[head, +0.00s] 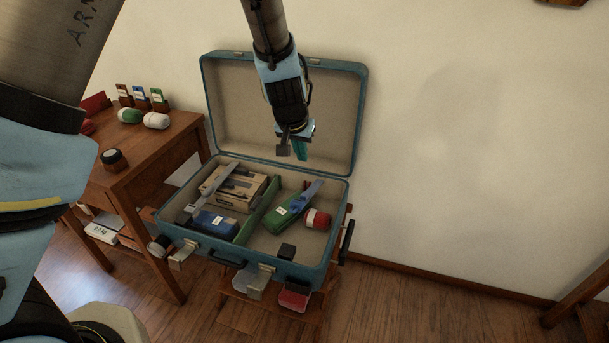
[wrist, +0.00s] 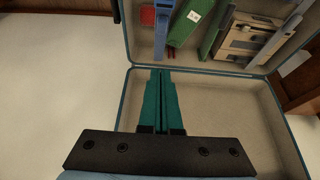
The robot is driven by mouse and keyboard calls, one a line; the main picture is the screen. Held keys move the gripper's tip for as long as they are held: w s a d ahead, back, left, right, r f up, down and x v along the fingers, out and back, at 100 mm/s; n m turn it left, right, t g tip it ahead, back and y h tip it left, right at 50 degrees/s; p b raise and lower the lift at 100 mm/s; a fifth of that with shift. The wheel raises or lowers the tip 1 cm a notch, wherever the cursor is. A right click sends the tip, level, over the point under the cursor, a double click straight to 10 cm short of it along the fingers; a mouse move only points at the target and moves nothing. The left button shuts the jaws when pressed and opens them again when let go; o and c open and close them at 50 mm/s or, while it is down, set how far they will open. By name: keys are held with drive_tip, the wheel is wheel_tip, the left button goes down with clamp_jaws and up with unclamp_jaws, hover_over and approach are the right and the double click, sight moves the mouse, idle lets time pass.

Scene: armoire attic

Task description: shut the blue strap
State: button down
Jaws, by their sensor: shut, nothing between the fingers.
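The blue strap (head: 313,188) stands up at a slant in the right compartment of the open suitcase (head: 343,230), over the far end of a green packet (head: 284,212). In the wrist view the strap (wrist: 163,30) runs along the compartment, beside the packet (wrist: 184,24). A greyer strap (head: 212,181) slants over a tan device (head: 240,188) in the left compartment. My gripper (head: 301,156) hangs in front of the raised lid (head: 345,120), above the case and apart from the strap. Its teal fingers (wrist: 160,76) are together and empty.
A green divider (head: 258,214) splits the case. A blue box (head: 214,222), a red-and-white roll (head: 318,219) and a black block (head: 287,250) lie inside. A wooden table (head: 150,160) with small items stands left. The wall side at right is clear.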

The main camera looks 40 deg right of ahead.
drive_tip(key=p, duration=0.1)
hover_over(306, 192)
wheel_tip(306, 192, down, 9)
drive_tip(key=shift+f, duration=0.1)
drive_tip(key=shift+s+a+f+p, duration=0.1)
drive_tip(key=shift+a+f+p, duration=0.1)
drive_tip(key=shift+f, duration=0.35)
drive_tip(key=shift+s+a+f+p, duration=0.1)
drive_tip(key=shift+a+f+p, duration=0.1)
drive_tip(key=shift+f, duration=0.35)
drive_tip(key=shift+s+a+f, duration=0.2)
drive_tip(key=shift+f, duration=0.5)
